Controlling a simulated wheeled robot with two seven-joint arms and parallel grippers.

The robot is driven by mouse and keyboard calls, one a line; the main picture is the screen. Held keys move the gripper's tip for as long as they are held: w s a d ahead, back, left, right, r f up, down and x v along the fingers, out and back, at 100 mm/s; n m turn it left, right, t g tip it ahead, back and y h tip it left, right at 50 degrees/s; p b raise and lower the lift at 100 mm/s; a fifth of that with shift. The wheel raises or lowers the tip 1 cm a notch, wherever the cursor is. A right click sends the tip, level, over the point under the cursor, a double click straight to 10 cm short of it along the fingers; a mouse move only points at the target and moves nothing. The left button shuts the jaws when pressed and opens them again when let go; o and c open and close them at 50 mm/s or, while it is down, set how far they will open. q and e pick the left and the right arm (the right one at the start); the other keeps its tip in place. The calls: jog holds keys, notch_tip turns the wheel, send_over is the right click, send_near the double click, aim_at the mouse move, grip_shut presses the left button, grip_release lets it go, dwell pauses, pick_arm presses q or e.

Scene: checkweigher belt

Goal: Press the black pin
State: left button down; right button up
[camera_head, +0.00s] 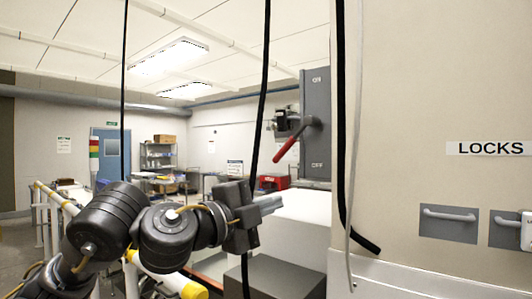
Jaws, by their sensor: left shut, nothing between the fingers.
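I cannot make out a black pin for certain in the head view. A grey switch box (315,125) marked ON at the top and OFF at the bottom carries a lever with a red handle (287,149), slanting down to the left. My left gripper (276,204) is shut and empty, pointing right. In the picture it lies below the red handle, with a gap between them. My right gripper is out of view.
A beige panel with a LOCKS label (489,148) and grey handles (449,217) fills the right. A dark grey box (275,277) lies below my gripper. Black cables (262,90) hang nearby. A yellow-ended roller (192,290) is at lower left.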

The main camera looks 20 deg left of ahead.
pick_arm(q)
jog(key=s+a+r+t+y, duration=0.1)
jog(key=s+a+r, duration=0.2)
jog(key=r, duration=0.3)
jog(key=s+a+r+t+y, duration=0.1)
jog(key=s+a+r+y, duration=0.1)
jog(key=a+r, duration=0.3)
notch_tip(320, 180, up, 2)
jog(key=shift+s, duration=0.75)
jog(key=shift+w+d, duration=0.1)
jog(key=shift+d, duration=0.05)
jog(key=p, duration=0.8)
send_near(273, 127)
jog(key=x, duration=0.5)
jog(key=shift+w+d+r, duration=0.15)
jog(key=shift+w, duration=0.05)
jog(key=shift+w+d, duration=0.25)
jog(key=shift+w, duration=0.35)
jog(key=shift+w+a, duration=0.1)
